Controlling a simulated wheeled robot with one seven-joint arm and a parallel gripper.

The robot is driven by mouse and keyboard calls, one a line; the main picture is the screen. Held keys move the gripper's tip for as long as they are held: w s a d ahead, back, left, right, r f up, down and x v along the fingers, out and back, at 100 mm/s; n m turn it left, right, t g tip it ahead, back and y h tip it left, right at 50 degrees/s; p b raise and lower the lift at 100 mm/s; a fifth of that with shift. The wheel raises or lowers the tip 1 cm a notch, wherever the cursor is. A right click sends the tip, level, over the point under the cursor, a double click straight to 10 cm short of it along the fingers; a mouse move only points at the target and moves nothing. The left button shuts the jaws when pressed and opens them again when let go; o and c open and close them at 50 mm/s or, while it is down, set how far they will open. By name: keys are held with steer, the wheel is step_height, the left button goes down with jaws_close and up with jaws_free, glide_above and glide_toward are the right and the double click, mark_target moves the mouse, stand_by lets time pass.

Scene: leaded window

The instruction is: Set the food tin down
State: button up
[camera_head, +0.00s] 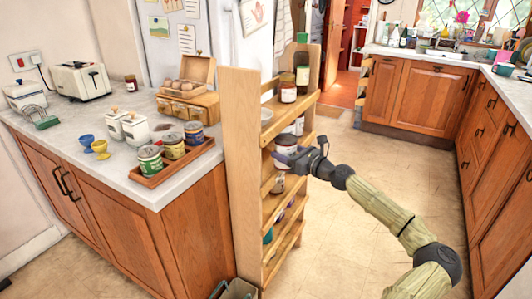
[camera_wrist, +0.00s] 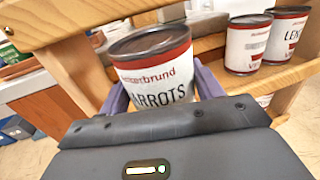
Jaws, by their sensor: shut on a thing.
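The food tin (camera_wrist: 153,72) has a white label reading "ARROTS", a red band and a dark top. It stands about upright between the purple-grey fingers of my gripper (camera_wrist: 160,95) in the wrist view. The gripper is shut on it. In the head view the tin (camera_head: 286,142) shows at the open front of the wooden shelf unit (camera_head: 240,150), with my gripper (camera_head: 293,160) reaching in from the right. The tin's underside is hidden, so I cannot tell whether it touches a shelf board.
In the wrist view two similar tins stand on a board to the right: one tin (camera_wrist: 246,46) and another (camera_wrist: 288,35). A jar (camera_head: 288,88) and a dark bottle (camera_head: 302,72) stand on the top shelf. A counter (camera_head: 90,170) adjoins the unit. The floor (camera_head: 350,150) to the right is clear.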

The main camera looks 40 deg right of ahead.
steer(key=w, duration=0.3)
steer(key=w+a, duration=0.1)
steer(key=w, duration=0.2)
steer(key=w+b, duration=0.1)
steer(key=w, duration=0.2)
steer(key=shift+w+a, duration=0.2)
steer(key=shift+w, duration=0.15)
steer(key=shift+r, duration=0.1)
steer(key=shift+f+b, duration=0.45)
steer(key=shift+f, duration=1.3)
steer(key=o, duration=1.4)
steer(key=shift+f, duration=0.2)
steer(key=shift+s+r, duration=0.1)
steer(key=shift+r, duration=0.05)
steer(key=s, duration=0.4)
steer(key=s+d, duration=0.1)
steer(key=s, duration=0.3)
steer(key=s+p, duration=0.1)
steer(key=s, duration=0.2)
steer(key=shift+s+d, duration=0.4)
